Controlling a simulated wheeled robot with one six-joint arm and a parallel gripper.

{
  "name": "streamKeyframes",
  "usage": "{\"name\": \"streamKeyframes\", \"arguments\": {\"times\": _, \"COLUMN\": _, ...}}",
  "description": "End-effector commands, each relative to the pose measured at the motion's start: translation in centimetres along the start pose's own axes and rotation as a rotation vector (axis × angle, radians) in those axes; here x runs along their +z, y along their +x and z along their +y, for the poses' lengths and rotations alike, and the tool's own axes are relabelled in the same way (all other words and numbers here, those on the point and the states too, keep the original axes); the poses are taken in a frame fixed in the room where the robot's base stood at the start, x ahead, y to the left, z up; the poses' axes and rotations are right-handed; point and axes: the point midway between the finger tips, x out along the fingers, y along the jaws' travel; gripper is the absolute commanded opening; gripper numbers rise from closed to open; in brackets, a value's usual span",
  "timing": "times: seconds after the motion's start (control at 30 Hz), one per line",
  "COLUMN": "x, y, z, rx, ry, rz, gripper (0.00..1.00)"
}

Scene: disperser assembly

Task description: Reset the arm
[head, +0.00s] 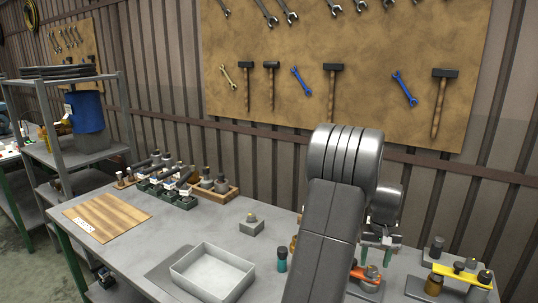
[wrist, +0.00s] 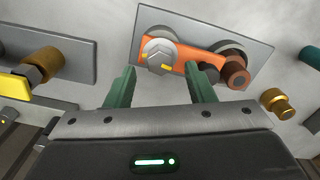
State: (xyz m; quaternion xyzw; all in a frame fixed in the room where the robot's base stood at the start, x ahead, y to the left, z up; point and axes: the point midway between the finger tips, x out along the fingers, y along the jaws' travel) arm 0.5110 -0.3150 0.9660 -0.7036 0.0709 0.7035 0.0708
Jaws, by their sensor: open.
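My gripper (head: 380,252) is at the right side of the workbench in the head view, partly behind my arm. In the wrist view my gripper (wrist: 158,72) shows two green fingers spread apart with nothing between them. Just past the fingertips is an orange arm-like part (wrist: 188,47) on a grey plate (wrist: 255,53), with a silver hex bolt head (wrist: 158,55) at one end and dark and brown round pieces at the other. The orange part also shows below my gripper in the head view (head: 358,272).
A yellow part (head: 457,272) with brass and dark fittings stands at the right. A knobbed grey block (head: 251,229), bottle racks and a wooden board (head: 120,212) lie further left.

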Motion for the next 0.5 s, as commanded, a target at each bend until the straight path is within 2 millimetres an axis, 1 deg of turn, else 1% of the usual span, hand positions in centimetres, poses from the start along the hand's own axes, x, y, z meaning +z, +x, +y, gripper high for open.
{"name": "streamKeyframes", "arguments": {"times": 0.03, "x": 0.1, "y": 0.9, "z": 0.0, "rx": -0.001, "ry": 0.000, "rz": -0.004, "gripper": 0.49}}
{"name": "streamKeyframes", "arguments": {"times": 0.2, "x": 0.0, "y": 2.7, "z": 0.0, "rx": 0.000, "ry": 0.000, "rz": -0.001, "gripper": 0.49}}
{"name": "streamKeyframes", "arguments": {"times": 0.33, "x": 0.1, "y": 3.3, "z": 0.0, "rx": 0.000, "ry": 0.000, "rz": -0.002, "gripper": 0.49}}
{"name": "streamKeyframes", "arguments": {"times": 0.5, "x": 0.0, "y": 3.3, "z": 0.0, "rx": 0.000, "ry": 0.005, "rz": 0.000, "gripper": 0.49}}
